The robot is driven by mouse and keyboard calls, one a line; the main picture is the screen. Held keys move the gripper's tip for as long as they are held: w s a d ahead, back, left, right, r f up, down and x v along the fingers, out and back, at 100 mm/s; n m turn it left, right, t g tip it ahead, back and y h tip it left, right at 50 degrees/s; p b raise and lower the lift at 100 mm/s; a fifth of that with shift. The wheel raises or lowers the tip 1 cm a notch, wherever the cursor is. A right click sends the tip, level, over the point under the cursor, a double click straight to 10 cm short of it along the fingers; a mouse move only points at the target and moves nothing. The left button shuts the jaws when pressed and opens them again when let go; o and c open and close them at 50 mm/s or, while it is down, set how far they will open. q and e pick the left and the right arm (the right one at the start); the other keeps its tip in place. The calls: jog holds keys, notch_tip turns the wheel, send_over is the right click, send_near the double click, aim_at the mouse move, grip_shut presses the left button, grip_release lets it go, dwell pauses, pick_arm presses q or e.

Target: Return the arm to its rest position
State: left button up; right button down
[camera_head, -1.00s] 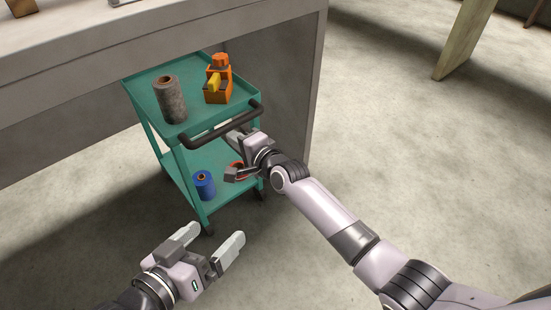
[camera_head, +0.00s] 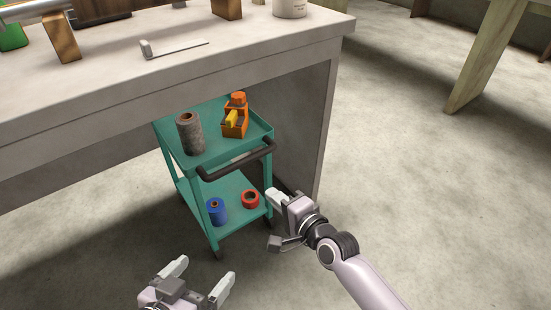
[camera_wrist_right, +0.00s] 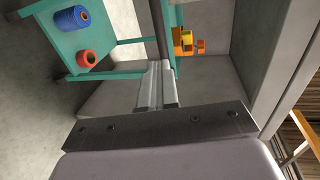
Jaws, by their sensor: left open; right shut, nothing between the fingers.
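My right gripper (camera_head: 275,196) is shut and empty, just right of the teal cart's (camera_head: 226,162) lower shelf and below its dark handle (camera_head: 238,160). In the right wrist view its closed fingers (camera_wrist_right: 156,88) show in the middle, with nothing between them. My left gripper (camera_head: 202,283) is open and empty in front of the cart, low in the head view, apart from everything.
The cart stands partly under a grey workbench (camera_head: 110,85). Its top holds a grey spool (camera_head: 190,134) and an orange-yellow object (camera_head: 235,118); its lower shelf holds a blue spool (camera_head: 216,211) and a red roll (camera_head: 250,199). Floor (camera_head: 430,200) at right is clear.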

jog(key=s+d+r+n+g+h, duration=0.1)
jog(key=s+d+n+h, duration=0.1)
jog(key=s+d+n, duration=0.65)
jog(key=s+d+n+h, duration=0.2)
jog(key=s+d+n, duration=0.35)
jog(key=s, duration=0.55)
pick_arm(q)
jog(key=s+a+r+y+p, duration=0.1)
jog(key=s+a+r+p, duration=0.1)
jog(key=r+p, duration=0.5)
jog(key=s+a+r+n+g+y+p, duration=0.1)
jog(key=a+r+p, duration=0.4)
jog(key=p, duration=1.4)
notch_tip(320, 180, up, 2)
jog(key=shift+s+r+y+p, duration=0.2)
jog(key=shift+s+y+p, duration=0.1)
jog(key=shift+s+p, duration=0.05)
pick_arm(e)
jog(key=s+d+r+h, duration=0.1)
jog(key=d+r, duration=0.1)
jog(key=r, duration=0.5)
jog(key=s+d+r+g+h, duration=0.1)
jog(key=d+r+h, duration=0.1)
jog(key=r, duration=0.5)
jog(key=shift+s+d+r+m, duration=0.15)
jog(key=shift+s+d+m, duration=0.25)
jog(key=shift+d, duration=0.45)
